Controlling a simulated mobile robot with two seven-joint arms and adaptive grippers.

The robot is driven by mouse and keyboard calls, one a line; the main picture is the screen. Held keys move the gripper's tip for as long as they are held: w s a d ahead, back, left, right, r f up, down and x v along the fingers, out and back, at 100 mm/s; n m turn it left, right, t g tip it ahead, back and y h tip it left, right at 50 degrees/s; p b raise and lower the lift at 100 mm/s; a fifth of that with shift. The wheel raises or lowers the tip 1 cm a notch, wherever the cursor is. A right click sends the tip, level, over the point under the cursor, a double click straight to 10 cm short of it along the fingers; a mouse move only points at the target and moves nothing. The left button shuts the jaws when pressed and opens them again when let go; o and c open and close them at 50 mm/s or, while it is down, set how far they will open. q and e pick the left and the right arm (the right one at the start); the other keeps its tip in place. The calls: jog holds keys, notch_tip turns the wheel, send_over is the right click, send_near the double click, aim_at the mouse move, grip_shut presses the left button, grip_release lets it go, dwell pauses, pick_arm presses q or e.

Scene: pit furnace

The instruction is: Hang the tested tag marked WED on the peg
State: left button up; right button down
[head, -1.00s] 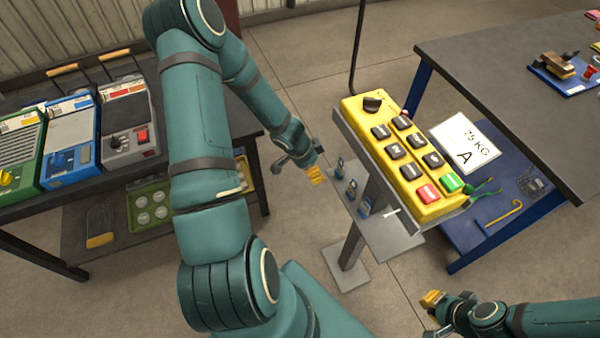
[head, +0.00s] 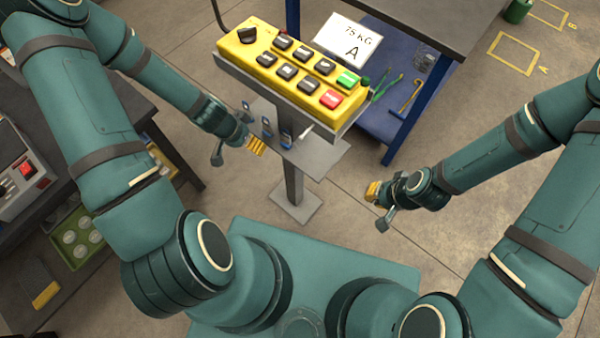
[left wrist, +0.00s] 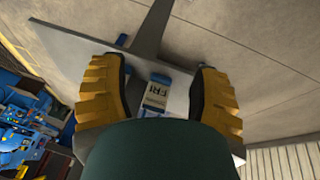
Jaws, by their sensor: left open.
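Several blue tags (head: 266,127) stand in a row on the grey plate of a stand (head: 322,158), below the yellow button box. Their lettering is too small to read in the head view. In the left wrist view a blue and white tag reads FRI (left wrist: 155,95); it lies between the fingers in the picture, and I see no contact. My left gripper (head: 257,147) is open beside the row; its yellow fingers (left wrist: 158,90) are spread apart. A short pale rod (head: 305,132) is at the row's right end; I cannot tell whether it is the peg. I cannot make out WED. My right gripper (head: 372,190) is over the floor, away from the stand.
The yellow button box (head: 290,68) overhangs the plate. A card reading 75 KG A (head: 348,40) is behind it. A dark table with a blue lower shelf (head: 375,128) stands at the back. A bench with a green tray (head: 75,238) is at left.

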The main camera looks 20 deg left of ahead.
pick_arm(q)
jog(key=s+d+n, duration=0.2)
jog(key=d, duration=0.6)
jog(key=s+d+n+g+h, duration=0.1)
jog(key=s+d+n, duration=0.1)
jog(key=d, duration=0.6)
jog(key=shift+s+d+f, duration=0.15)
jog(key=shift+s+d, duration=0.15)
jog(key=shift+s, duration=0.25)
jog(key=shift+o, duration=1)
jog(key=shift+s+d+n, duration=0.1)
jog(key=shift+d+n, duration=0.05)
jog(key=shift+n, duration=0.15)
